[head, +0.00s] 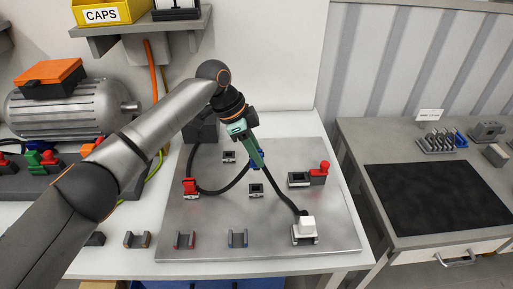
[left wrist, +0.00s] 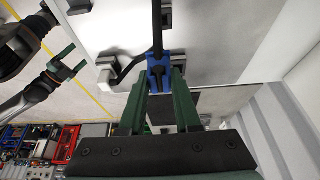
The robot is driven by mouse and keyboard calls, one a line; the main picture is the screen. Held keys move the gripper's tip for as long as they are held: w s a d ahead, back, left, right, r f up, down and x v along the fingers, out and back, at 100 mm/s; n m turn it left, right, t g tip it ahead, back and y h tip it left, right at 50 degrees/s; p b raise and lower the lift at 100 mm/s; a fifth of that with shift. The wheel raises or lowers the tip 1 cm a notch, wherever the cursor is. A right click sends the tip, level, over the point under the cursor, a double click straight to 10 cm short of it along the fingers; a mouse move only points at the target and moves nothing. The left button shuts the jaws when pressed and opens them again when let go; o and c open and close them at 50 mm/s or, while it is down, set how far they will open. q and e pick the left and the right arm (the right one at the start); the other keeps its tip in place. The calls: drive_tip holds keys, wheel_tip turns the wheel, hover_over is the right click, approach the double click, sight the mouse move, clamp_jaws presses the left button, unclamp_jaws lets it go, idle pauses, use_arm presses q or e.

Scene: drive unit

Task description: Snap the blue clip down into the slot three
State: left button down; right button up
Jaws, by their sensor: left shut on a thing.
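My left gripper (head: 259,160) reaches down over the grey metal plate (head: 210,225) and is shut on the blue clip (head: 263,161). In the left wrist view the blue clip (left wrist: 158,73) sits between the green fingertips, with the black cable (left wrist: 157,25) running through or under it. Grey fixture parts show close around it; I cannot tell whether it is seated. Small slot blocks stand on the plate: an upper-left one (head: 229,157) and a middle one (head: 256,190). No slot number is readable. My right gripper (left wrist: 70,62) shows in the left wrist view, open and empty, away from the plate.
A red clip (head: 190,187) holds the cable at left. A white plug (head: 306,227) stands at the cable's front-right end. A red-knobbed block (head: 319,174) is at right. Empty holders, including a red one (head: 185,240), line the front. A motor (head: 70,108) stands at left.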

use_arm(q)
drive_tip(key=b, duration=0.2)
hover_over(261, 188)
drive_tip(key=a, duration=0.1)
drive_tip(key=shift+w+a+f, duration=0.1)
drive_tip(key=shift+f, duration=1.1)
drive_tip(key=shift+a+f, duration=0.1)
drive_tip(key=shift+f, duration=1.1)
drive_tip(key=shift+f, duration=0.1)
drive_tip(key=shift+f+b, duration=0.45)
drive_tip(key=shift+f, duration=0.9)
drive_tip(key=shift+r+p, duration=0.1)
drive_tip(key=shift+p, duration=0.4)
drive_tip(key=shift+f, duration=0.35)
drive_tip(key=shift+f+b, duration=0.8)
drive_tip(key=shift+f, duration=0.3)
drive_tip(key=shift+f, duration=0.2)
